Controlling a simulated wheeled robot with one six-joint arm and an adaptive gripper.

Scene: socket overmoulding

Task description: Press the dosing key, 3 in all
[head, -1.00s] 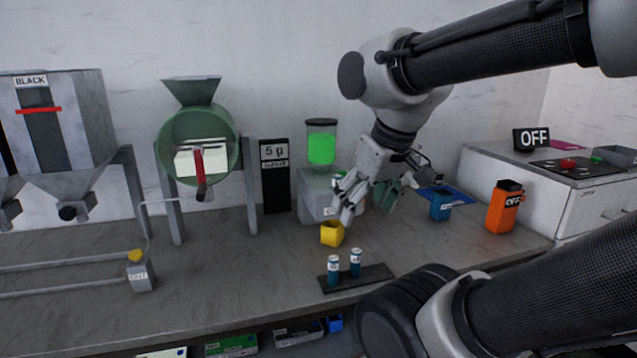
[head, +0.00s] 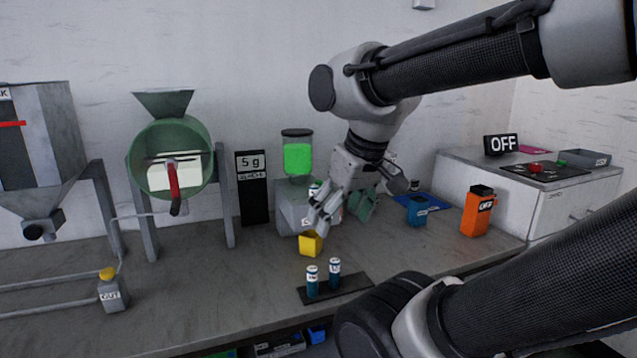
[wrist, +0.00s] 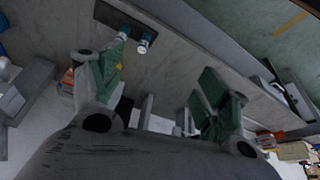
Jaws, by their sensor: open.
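A grey dispenser (head: 288,208) with a clear hopper of green material (head: 297,157) stands at the back of the bench in the head view. A yellow cup (head: 311,243) sits in front of it. The dosing key cannot be made out; my gripper hides part of the dispenser's front. My gripper (head: 343,211) is open and empty, its fingers pointing down, in front of the dispenser's right side and just above and right of the cup. Whether a finger touches the dispenser is unclear. The wrist view shows the fingers (wrist: 162,75) apart. A black display (head: 252,188) reads "5 g".
Two blue-and-white vials (head: 312,282) stand on a dark strip (head: 345,287) near the front edge. A blue container (head: 417,211) and an orange box (head: 478,211) stand right of my gripper. A green drum (head: 170,160) and a grey hopper are left. Bare bench lies left of the vials.

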